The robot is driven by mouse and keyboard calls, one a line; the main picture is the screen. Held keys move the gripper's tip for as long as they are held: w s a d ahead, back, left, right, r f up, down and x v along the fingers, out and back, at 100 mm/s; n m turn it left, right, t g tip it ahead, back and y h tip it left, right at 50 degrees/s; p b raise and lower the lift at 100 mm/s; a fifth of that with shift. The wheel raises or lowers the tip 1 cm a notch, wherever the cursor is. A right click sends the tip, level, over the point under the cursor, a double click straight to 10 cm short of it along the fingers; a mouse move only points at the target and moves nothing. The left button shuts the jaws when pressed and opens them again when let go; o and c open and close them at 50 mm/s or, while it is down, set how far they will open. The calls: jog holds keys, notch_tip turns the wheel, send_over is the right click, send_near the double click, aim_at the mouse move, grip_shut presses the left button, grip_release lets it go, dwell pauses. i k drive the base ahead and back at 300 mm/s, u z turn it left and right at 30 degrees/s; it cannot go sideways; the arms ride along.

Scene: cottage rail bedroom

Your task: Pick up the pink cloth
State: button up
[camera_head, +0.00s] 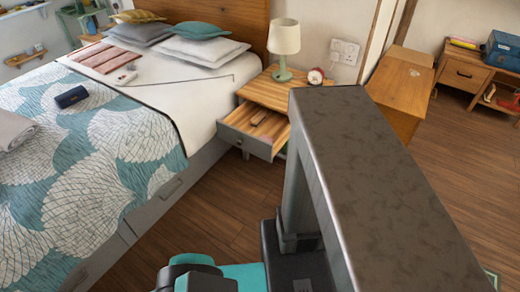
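A pink, folded, cloth-like piece (103,58) lies flat on the white sheet near the head of the bed, in front of the pillows. I cannot tell which of these is the pink cloth. My gripper is not in view. Only parts of my own body and arm show at the bottom and right, well apart from the bed's pink things.
The bed (170,190) fills the left side. Bare floor (215,205) lies between bed and my body.

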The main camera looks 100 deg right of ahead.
aim_at(265, 138)
jog(key=u, duration=0.35)
jog(key=k, duration=1.5)
jog(key=z, duration=1.1)
jog(key=i, duration=0.75)
